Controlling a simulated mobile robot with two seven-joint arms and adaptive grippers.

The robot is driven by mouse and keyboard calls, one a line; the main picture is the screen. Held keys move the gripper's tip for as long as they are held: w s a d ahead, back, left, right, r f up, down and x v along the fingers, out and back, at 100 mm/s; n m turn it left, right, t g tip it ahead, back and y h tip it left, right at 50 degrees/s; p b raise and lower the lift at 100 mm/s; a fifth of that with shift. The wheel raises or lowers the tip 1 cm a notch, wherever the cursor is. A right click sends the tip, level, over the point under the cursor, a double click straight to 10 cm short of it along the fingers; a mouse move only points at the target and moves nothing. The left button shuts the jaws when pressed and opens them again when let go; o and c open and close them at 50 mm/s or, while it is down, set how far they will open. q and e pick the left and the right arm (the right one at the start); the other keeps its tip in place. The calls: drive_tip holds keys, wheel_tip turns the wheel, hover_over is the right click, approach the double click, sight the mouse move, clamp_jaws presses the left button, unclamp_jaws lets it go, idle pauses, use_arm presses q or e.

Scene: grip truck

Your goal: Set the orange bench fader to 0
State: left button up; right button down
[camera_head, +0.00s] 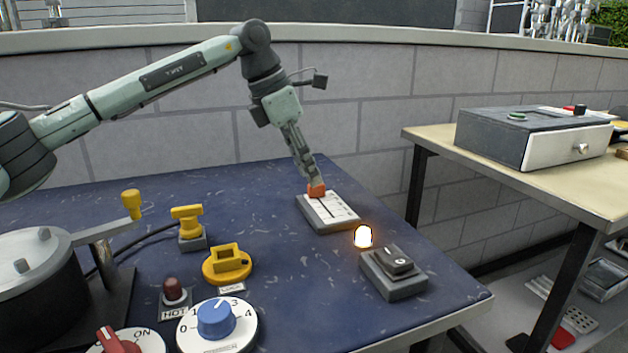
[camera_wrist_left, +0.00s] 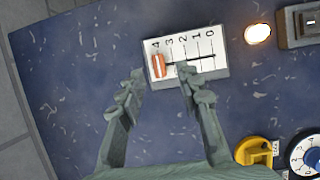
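The bench fader (camera_head: 330,213) is a light plate with a slot and numbers, lying on the blue bench top; it also shows in the left wrist view (camera_wrist_left: 205,42). Its orange knob (camera_head: 316,191) sits at the far end of the slot in the head view. In the left wrist view the knob (camera_wrist_left: 158,66) is at the left end, by the 4; the 0 is at the right end. My left gripper (camera_head: 309,176) is open just above the knob. In the left wrist view its fingertips (camera_wrist_left: 161,76) are apart on either side of the knob, with gaps. My right gripper is out of view.
A lit lamp (camera_head: 363,237) and a black rocker switch (camera_head: 397,262) stand near the fader. A yellow handle (camera_head: 187,222), yellow knob (camera_head: 227,263), blue dial (camera_head: 216,318) and pot (camera_head: 38,280) are to the left.

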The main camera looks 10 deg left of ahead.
sight(316, 190)
use_arm(q)
drive_tip(key=shift+x, duration=1.7)
drive_tip(key=shift+c, duration=0.2)
clamp_jaws()
